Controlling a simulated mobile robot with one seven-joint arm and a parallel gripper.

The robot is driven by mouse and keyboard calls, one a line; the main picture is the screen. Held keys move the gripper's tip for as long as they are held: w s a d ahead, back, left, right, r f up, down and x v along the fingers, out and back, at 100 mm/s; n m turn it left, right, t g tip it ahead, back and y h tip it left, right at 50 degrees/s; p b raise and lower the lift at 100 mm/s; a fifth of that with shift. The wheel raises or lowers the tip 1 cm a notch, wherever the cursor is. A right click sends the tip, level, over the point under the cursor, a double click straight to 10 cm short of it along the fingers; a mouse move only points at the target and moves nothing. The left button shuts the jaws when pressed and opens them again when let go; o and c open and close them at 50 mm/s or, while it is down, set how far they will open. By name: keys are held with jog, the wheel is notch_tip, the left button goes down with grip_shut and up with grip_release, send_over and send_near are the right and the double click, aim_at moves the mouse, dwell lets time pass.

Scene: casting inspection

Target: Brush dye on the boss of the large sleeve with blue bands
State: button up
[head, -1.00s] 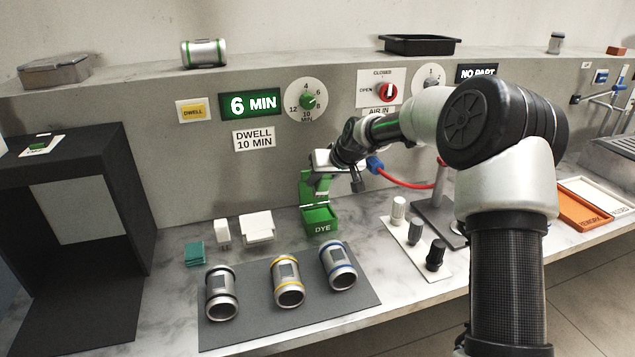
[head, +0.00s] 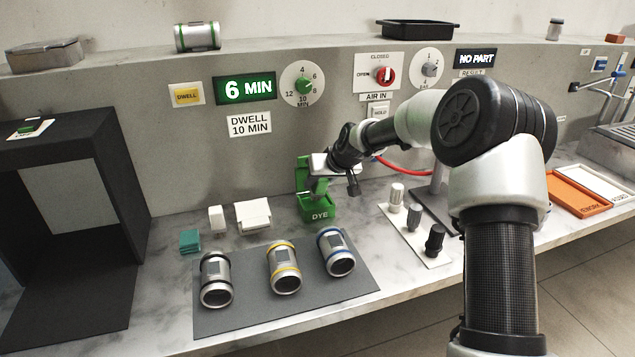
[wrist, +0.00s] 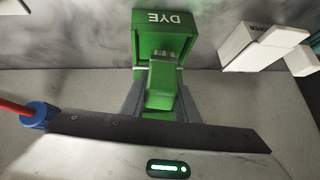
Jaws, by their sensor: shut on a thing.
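The large sleeve with blue bands (head: 337,252) lies at the right of three sleeves on the dark mat (head: 215,327), a dark grey patch on its upper side. The green dye pot (head: 320,210) stands behind the mat; it also shows in the wrist view (wrist: 166,22), marked DYE. My gripper (head: 312,172) is at the pot, apart from the sleeve. In the wrist view its fingers (wrist: 162,100) are shut on a green handle (wrist: 161,82) that reaches to the pot.
Sleeves with yellow bands (head: 284,268) and black bands (head: 216,280) lie to the left on the mat. A white block (head: 253,215) and teal block (head: 190,241) stand behind it. A dark booth (head: 70,200) stands left.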

jog(key=shift+f+b, duration=0.55)
jog(key=shift+f, duration=0.05)
dwell(1.8)
jog(key=shift+r+p, duration=1.95)
jog(key=shift+r, duration=1.65)
